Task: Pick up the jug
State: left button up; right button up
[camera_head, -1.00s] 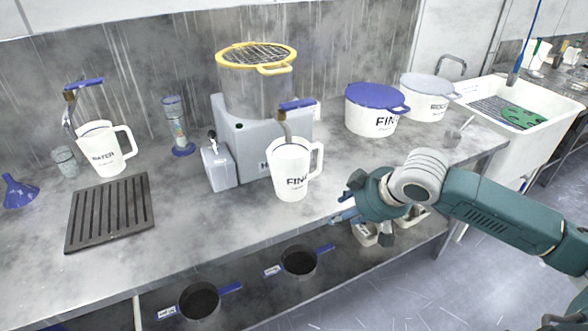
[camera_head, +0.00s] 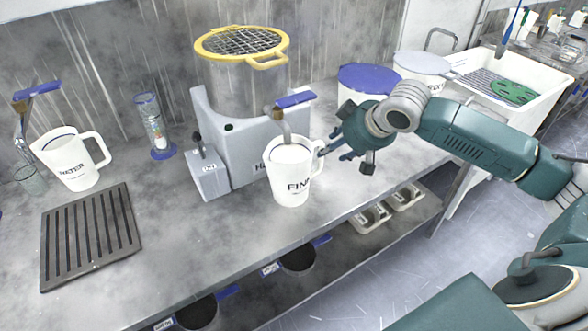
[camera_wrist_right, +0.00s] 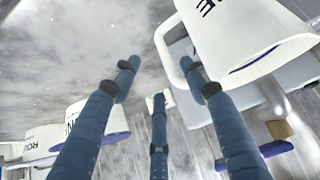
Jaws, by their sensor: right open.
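The white jug marked FINE (camera_head: 291,182) stands upright on the grey bench, in front of the grey machine (camera_head: 240,140). Its handle points right, towards my right gripper (camera_head: 326,152). My right gripper is open and empty beside the handle; I cannot tell if a finger touches it. In the right wrist view the jug (camera_wrist_right: 228,28) appears upside down at the upper right. Its handle (camera_wrist_right: 166,48) shows just beyond the open blue fingers (camera_wrist_right: 160,78). A second white jug, marked WATER (camera_head: 70,168), stands at the left. My left gripper is not in view.
A spout with a blue lever (camera_head: 295,100) hangs over the FINE jug. A blue-lidded tub (camera_head: 368,78) and a grey-lidded tub (camera_head: 425,66) stand behind my right arm. A slotted drain plate (camera_head: 92,235) lies at left. Pans and trays sit on the lower shelf (camera_head: 340,245).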

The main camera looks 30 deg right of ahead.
jog(key=x, duration=0.2)
jog(key=p+x, duration=0.1)
jog(key=x, duration=0.3)
jog(key=shift+w+a+f, duration=0.1)
jog(key=shift+a, duration=0.25)
jog(key=c, duration=0.7)
grip_shut()
jog(key=shift+w+r, duration=0.1)
jog(key=shift+r, duration=0.2)
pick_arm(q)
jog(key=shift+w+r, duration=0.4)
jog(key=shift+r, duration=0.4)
